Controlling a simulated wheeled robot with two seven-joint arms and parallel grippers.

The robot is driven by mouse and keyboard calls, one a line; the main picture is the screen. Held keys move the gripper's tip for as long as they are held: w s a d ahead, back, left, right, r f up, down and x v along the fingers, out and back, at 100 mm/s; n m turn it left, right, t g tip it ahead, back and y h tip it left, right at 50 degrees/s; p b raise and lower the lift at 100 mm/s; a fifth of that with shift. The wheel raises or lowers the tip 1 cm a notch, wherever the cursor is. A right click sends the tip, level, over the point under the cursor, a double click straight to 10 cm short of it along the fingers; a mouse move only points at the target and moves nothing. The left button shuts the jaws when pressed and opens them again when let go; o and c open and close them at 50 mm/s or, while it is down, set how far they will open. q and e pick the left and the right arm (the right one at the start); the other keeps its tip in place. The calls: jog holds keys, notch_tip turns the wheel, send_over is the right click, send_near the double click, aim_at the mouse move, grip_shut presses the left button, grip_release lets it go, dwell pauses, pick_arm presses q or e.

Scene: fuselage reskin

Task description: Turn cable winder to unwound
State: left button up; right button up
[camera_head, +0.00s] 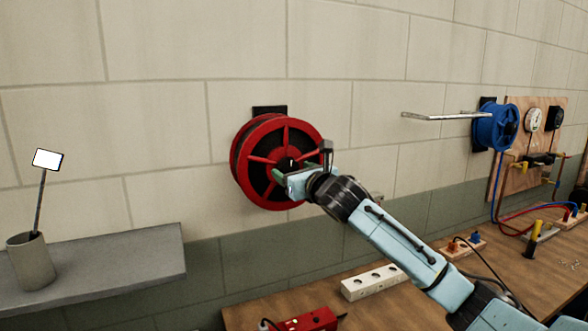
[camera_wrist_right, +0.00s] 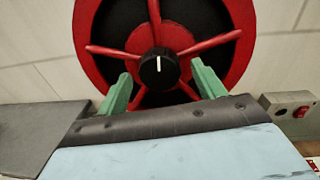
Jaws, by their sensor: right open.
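The cable winder is a red spoked reel (camera_head: 262,140) mounted on the block wall, with dark openings between its spokes. It fills the upper part of the right wrist view (camera_wrist_right: 110,45), where a black knob (camera_wrist_right: 159,68) with a white line pointing about straight up sits at its hub. My right gripper (camera_head: 290,170) is in front of the reel's lower right. Its green fingers (camera_wrist_right: 163,82) are open, one to each side of the knob, with visible gaps and nothing held. Whether they reach to the knob's depth I cannot tell. My left gripper is not in view.
A blue reel (camera_head: 494,126) with a metal bar hangs on the wall to the right. A wooden bench (camera_head: 400,312) below holds a white socket strip (camera_head: 374,282), a red box (camera_head: 308,320) and cables. A grey shelf (camera_head: 120,262) with a cup (camera_head: 31,262) is at left.

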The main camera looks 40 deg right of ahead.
jog(key=shift+w, duration=0.15)
jog(key=c, duration=1)
